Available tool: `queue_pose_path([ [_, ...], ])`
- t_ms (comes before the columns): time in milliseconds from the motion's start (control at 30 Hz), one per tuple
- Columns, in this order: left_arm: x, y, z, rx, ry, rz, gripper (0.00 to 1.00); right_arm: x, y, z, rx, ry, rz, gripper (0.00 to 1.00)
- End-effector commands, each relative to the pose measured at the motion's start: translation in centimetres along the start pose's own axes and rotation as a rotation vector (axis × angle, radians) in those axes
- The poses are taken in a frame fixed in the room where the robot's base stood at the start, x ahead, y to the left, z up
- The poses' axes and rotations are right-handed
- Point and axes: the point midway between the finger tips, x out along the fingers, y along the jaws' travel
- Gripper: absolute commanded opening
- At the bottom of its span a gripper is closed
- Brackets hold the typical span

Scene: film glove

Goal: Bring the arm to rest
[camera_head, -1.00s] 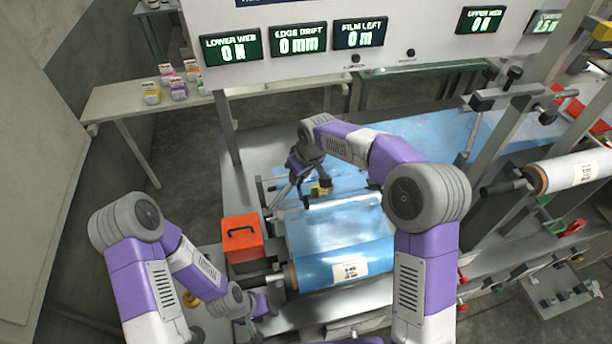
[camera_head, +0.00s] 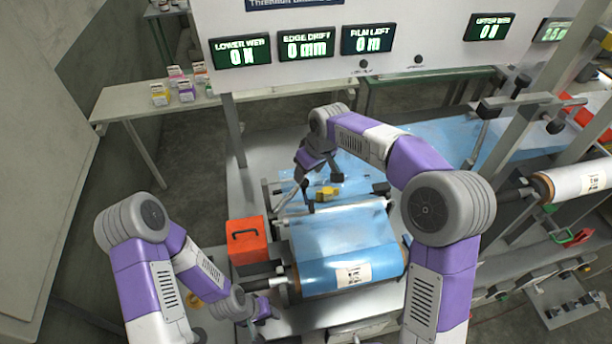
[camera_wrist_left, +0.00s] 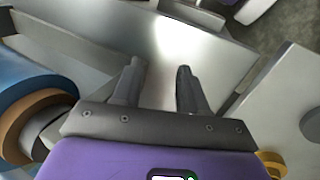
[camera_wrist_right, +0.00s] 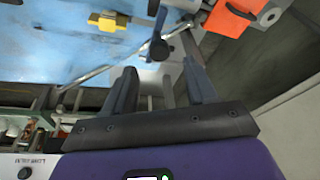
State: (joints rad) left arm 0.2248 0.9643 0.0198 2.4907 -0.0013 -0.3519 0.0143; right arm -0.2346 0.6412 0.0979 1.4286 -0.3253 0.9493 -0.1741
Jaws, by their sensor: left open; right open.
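My left gripper (camera_wrist_left: 155,85) is open and empty in the left wrist view, over a bare grey metal surface. In the head view the left gripper (camera_head: 262,312) is low, beside the near end of the blue film roll (camera_head: 325,275), and its fingers are small there. My right gripper (camera_wrist_right: 160,85) is open and empty in the right wrist view. In the head view the right arm reaches over the machine, and the right gripper (camera_head: 300,190) is above the left part of the film bed, near a yellow tool (camera_head: 327,193).
An orange box (camera_head: 247,245) stands left of the roll. Blue film covers the machine bed. A white roll (camera_head: 580,175) is mounted at the right. A side table (camera_head: 125,103) with small cartons (camera_head: 186,92) stands at the back left. A display panel (camera_head: 420,25) hangs above.

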Motion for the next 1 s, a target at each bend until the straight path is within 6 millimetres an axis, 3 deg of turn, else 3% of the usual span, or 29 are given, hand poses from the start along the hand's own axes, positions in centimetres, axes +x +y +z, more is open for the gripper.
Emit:
queue_pose_path([
  [200,-0.1,0.1,0.0,0.0,0.0,0.0,0.43,-2.4,0.0,0.0,0.0,0.001,0.001,0.56],
  [767,-0.2,0.1,0.0,0.0,0.0,0.0,0.43,-2.6,0.0,0.0,-0.001,-0.001,0.0,0.56],
  [1000,-3.5,1.3,0.2,0.0,0.0,0.0,0.43,-6.0,-0.1,-1.0,-0.001,0.0,0.0,0.56],
])
